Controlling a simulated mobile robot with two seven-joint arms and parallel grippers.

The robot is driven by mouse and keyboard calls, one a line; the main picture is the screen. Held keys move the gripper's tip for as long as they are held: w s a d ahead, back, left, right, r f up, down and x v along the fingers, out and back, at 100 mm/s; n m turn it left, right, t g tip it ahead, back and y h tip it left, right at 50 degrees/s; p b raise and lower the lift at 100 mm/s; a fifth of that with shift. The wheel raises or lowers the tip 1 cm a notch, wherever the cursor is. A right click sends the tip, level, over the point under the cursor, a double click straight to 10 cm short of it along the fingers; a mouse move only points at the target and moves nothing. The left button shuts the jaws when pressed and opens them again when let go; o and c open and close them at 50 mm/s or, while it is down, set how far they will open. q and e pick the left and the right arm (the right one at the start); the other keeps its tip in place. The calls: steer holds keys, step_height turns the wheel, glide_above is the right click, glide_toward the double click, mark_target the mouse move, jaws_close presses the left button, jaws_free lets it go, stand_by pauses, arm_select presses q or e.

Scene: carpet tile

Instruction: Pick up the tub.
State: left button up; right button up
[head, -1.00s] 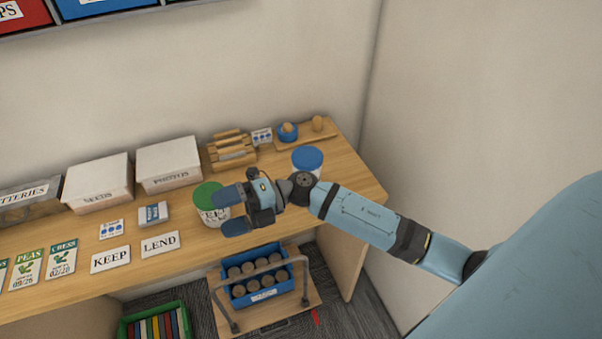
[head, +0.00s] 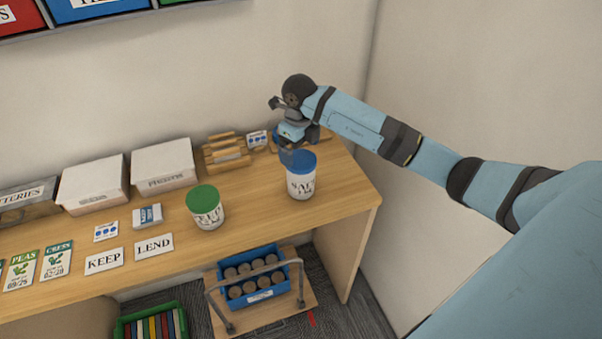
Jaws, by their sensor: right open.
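Two white tubs stand upright on the wooden desk (head: 250,205). One tub with a green lid (head: 205,207) is left of the middle, its label partly readable. The other tub, with a blue lid (head: 300,180), stands further right and its label seems to read SALT. My right gripper (head: 294,148) is open and points down just above and behind the blue lid. Its fingers overlap the lid's far edge in the picture, so I cannot tell if they touch it. My left gripper is not in view.
White boxes (head: 163,165), a wooden rack (head: 226,153) and a mostly hidden blue item (head: 276,138) line the desk's back. Cards marked KEEP (head: 104,261) and LEND (head: 154,246) lie in front. A trolley with a blue crate (head: 258,297) stands below. The desk between the tubs is clear.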

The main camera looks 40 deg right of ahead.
mark_target(301, 158)
steer(key=shift+f, duration=0.8)
step_height(301, 158, down, 4)
steer(key=shift+s+d+f+p, duration=0.1)
steer(key=shift+d+p, duration=0.05)
steer(key=shift+p, duration=0.8)
steer(key=shift+f, duration=0.55)
steer(key=c, duration=1.3)
steer(key=shift+c, duration=0.5)
steer(key=shift+r, duration=0.15)
